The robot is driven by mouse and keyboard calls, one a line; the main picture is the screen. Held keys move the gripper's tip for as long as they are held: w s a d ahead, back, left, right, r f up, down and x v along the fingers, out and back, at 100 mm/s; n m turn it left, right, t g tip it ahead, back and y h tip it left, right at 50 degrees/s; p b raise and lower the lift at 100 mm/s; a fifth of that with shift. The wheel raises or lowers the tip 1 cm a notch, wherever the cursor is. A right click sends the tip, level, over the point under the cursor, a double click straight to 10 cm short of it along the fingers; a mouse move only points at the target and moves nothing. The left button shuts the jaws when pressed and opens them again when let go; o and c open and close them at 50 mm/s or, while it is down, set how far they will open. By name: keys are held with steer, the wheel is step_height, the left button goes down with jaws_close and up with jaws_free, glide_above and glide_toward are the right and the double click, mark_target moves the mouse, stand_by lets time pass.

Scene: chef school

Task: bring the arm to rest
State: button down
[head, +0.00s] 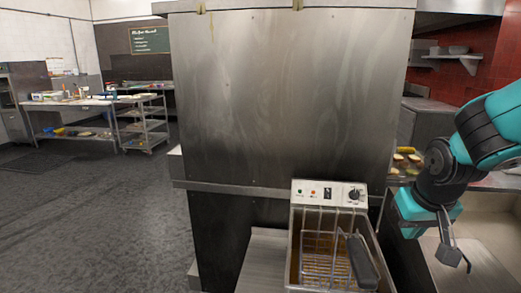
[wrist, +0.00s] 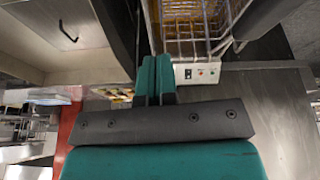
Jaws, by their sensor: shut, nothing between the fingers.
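My arm (head: 488,128) reaches in from the right edge of the head view, teal with dark joints. My gripper (head: 462,262) points down at the lower right, above a pale steel surface. In the wrist view my gripper (wrist: 154,68) shows as two teal fingers side by side. It is shut with nothing between the fingers. It is to the right of the fryer and apart from it.
A fryer (head: 328,192) with a wire basket (head: 322,255) and dark handle (head: 361,262) stands at the front centre, before a tall steel panel (head: 285,95). Food trays (head: 405,165) lie behind my gripper. Open floor (head: 90,215) and work tables (head: 70,102) are at left.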

steer(key=s+f+g+b, duration=0.1)
steer(key=s+f, duration=0.3)
steer(key=s, duration=0.6)
steer(key=s+a+n+g+y+b, duration=0.3)
steer(key=s+a+n+b, duration=0.4)
steer(key=a, duration=0.7)
steer(key=s+f+y+b, duration=0.1)
steer(key=s+b, duration=0.1)
steer(key=s, duration=0.1)
steer(key=shift+s+a+n+y, duration=0.15)
steer(key=shift+n+y, duration=0.15)
